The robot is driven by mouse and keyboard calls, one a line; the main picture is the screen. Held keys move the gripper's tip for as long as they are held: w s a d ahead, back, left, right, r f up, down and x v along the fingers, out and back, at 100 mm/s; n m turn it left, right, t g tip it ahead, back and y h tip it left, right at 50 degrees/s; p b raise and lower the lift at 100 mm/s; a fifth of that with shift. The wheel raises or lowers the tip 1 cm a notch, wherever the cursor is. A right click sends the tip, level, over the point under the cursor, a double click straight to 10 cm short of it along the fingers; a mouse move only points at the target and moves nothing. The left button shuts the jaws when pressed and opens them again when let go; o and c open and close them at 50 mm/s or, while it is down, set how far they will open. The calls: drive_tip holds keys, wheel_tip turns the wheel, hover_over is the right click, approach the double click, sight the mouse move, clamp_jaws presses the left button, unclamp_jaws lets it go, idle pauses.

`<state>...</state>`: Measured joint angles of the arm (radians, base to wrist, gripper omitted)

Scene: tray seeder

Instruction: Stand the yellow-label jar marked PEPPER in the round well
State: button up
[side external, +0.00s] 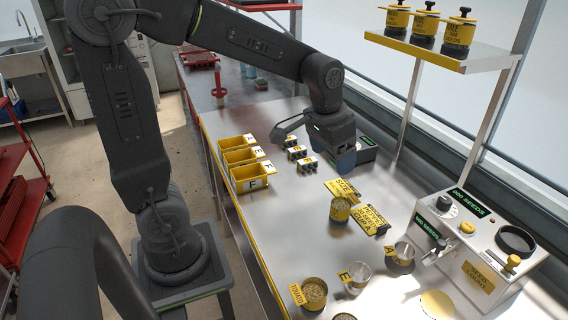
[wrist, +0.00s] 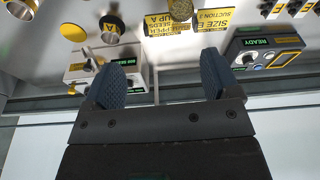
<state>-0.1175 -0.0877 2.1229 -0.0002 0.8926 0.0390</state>
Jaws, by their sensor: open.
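A jar with a yellow label (side external: 340,209), open and full of seeds, stands upright on the bench beside the placards; it also shows at the top of the wrist view (wrist: 184,10). I cannot read PEPPER on its label. A dark round well (side external: 515,240) is in the top of the white seed counter (side external: 478,262) at the right. My gripper (wrist: 160,80) is open and empty, its two blue-grey fingers apart. In the side view my gripper (side external: 345,160) is above the bench, behind the jar and apart from it.
Yellow bins (side external: 249,177) are at left. A READY box (side external: 366,150) is near my gripper. Lidded jars (side external: 425,25) stand on a shelf.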

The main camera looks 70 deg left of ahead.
drive_tip(key=s+d+r+t, duration=0.1)
drive_tip(key=s+d+r, duration=0.1)
drive_tip(key=s, duration=0.4)
drive_tip(key=shift+r+t, duration=0.3)
drive_tip(key=shift+r, duration=0.3)
drive_tip(key=shift+o, duration=0.2)
drive_tip(key=s+d+t, duration=0.1)
drive_tip(key=s+d, duration=0.1)
drive_tip(key=s, duration=0.5)
drive_tip(key=shift+r+m+t, duration=0.3)
drive_tip(key=shift+m, duration=0.1)
drive_tip(key=shift+o, duration=1.4)
drive_tip(key=shift+s, duration=0.3)
